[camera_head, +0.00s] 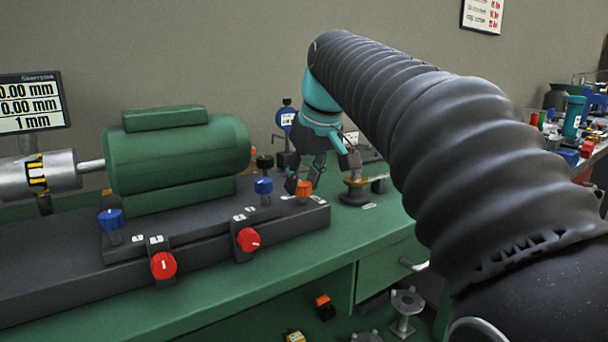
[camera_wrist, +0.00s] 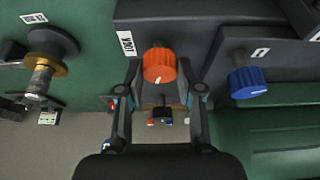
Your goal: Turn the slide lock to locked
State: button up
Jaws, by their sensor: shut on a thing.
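An orange knob (camera_head: 303,188) sits at the right end of the dark slide base (camera_head: 190,240). In the wrist view the orange knob (camera_wrist: 159,62) has a small white mark at its lower edge, and a white label (camera_wrist: 127,44) with dark lettering is beside it. My gripper (camera_head: 305,178) reaches down to this knob. In the wrist view the fingers of my gripper (camera_wrist: 159,76) are on both sides of the knob, shut on it. I take this knob for the slide lock, but the lettering is hard to read.
A blue knob (camera_head: 263,186) stands close to the left of the orange one. Red knobs (camera_head: 163,265) are on the base's front, below a green motor housing (camera_head: 175,155). A brass-collared fitting (camera_head: 355,190) stands to the right. The green bench top (camera_head: 270,280) is clear in front.

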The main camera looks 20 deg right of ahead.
jog(key=m+h+p, duration=0.1)
jog(key=m, duration=0.1)
jog(key=m+p, duration=0.1)
jog(key=m, duration=0.1)
jog(key=shift+a+r+m+h, duration=0.15)
jog(key=shift+m+h, duration=0.15)
jog(key=shift+h, duration=0.1)
jog(key=m+h+p, duration=0.1)
jog(key=m, duration=0.2)
jog(key=shift+m+p, duration=0.3)
jog(key=m+g+h+p, duration=0.1)
jog(key=m, duration=0.2)
jog(key=shift+a, duration=0.1)
jog(key=shift+w+m+g+h, duration=0.1)
jog(key=shift+m+g+h, duration=0.45)
jog(key=shift+m, duration=1.35)
jog(key=o, duration=1.2)
jog(key=shift+h, duration=0.25)
jog(key=shift+c, duration=0.2)
jog(key=v, duration=1.1)
jog(key=shift+r, duration=0.35)
